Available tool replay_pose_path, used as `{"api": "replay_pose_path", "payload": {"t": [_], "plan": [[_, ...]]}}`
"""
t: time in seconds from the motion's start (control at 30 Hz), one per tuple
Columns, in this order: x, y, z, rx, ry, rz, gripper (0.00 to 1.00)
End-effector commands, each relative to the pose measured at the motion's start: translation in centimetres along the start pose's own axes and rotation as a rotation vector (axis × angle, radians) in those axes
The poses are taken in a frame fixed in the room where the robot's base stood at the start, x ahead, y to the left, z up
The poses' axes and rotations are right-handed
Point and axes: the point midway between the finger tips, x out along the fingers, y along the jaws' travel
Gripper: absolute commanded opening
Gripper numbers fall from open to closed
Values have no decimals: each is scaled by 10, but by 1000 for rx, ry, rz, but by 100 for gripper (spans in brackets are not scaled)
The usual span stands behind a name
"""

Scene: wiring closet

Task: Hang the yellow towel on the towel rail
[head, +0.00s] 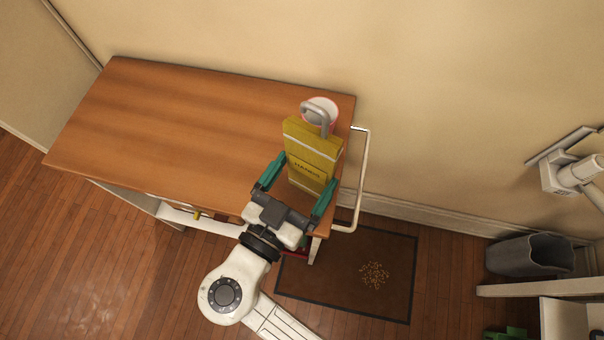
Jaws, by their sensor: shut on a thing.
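The yellow towel (312,148), folded flat with a white band and dark lettering, is between the green fingers of my gripper (303,172) at the right end of the wooden table. My gripper is shut on it. I cannot tell whether the towel touches the table top. The towel rail (362,178) is a white bar fixed at the table's right end, standing out from its edge. It is bare and lies just right of the towel, apart from it.
A red-rimmed cup with a grey handle (319,108) stands just behind the towel. The table top (170,120) is otherwise clear. A dark mat (345,285) with scattered crumbs lies below the rail. A grey bin (530,257) stands at right. The wall runs behind the table.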

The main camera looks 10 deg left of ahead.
Motion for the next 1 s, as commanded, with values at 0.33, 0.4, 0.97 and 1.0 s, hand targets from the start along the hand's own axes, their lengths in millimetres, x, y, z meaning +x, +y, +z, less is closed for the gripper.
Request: {"api": "replay_pose_path", "payload": {"t": [0.33, 0.4, 0.97, 1.0], "plan": [[0, 0, 4, 1, 0, 0, 59], [0, 0, 5, 0, 0, 0, 59], [0, 0, 8, 0, 0, 0, 100], [0, 0, 8, 0, 0, 0, 100]]}}
